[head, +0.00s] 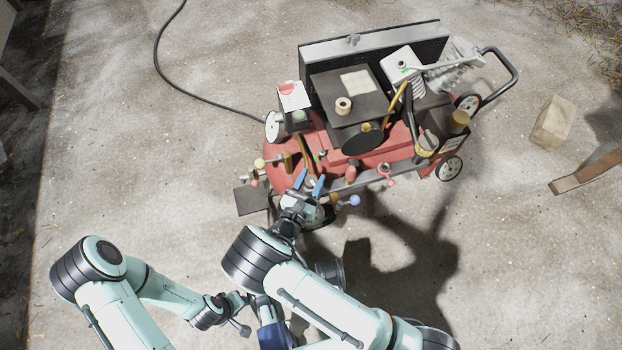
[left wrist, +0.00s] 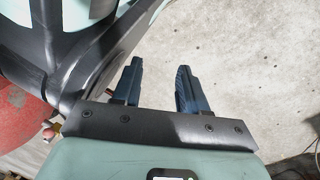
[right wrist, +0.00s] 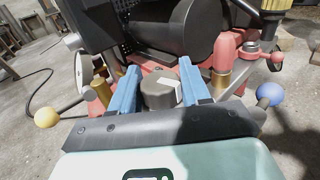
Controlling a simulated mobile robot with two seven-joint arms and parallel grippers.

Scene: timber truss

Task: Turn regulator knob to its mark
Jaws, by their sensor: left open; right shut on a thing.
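The regulator knob (right wrist: 157,94) is a dark grey cylinder with a white strip on its face, seen in the right wrist view. My right gripper (right wrist: 160,84) is shut on it, one blue finger on each side. In the head view my right gripper (head: 309,182) is at the front edge of the red compressor (head: 283,154). The knob is small there and partly hidden by the fingers. I cannot tell which mark it lines up with. My left gripper (left wrist: 157,80) is open and empty above bare concrete, away from the machine.
A yellow ball-ended lever (right wrist: 46,117) and a blue ball-ended lever (right wrist: 270,95) flank the knob. A black hose (head: 190,88) runs over the floor behind. The concrete around the machine is mostly clear.

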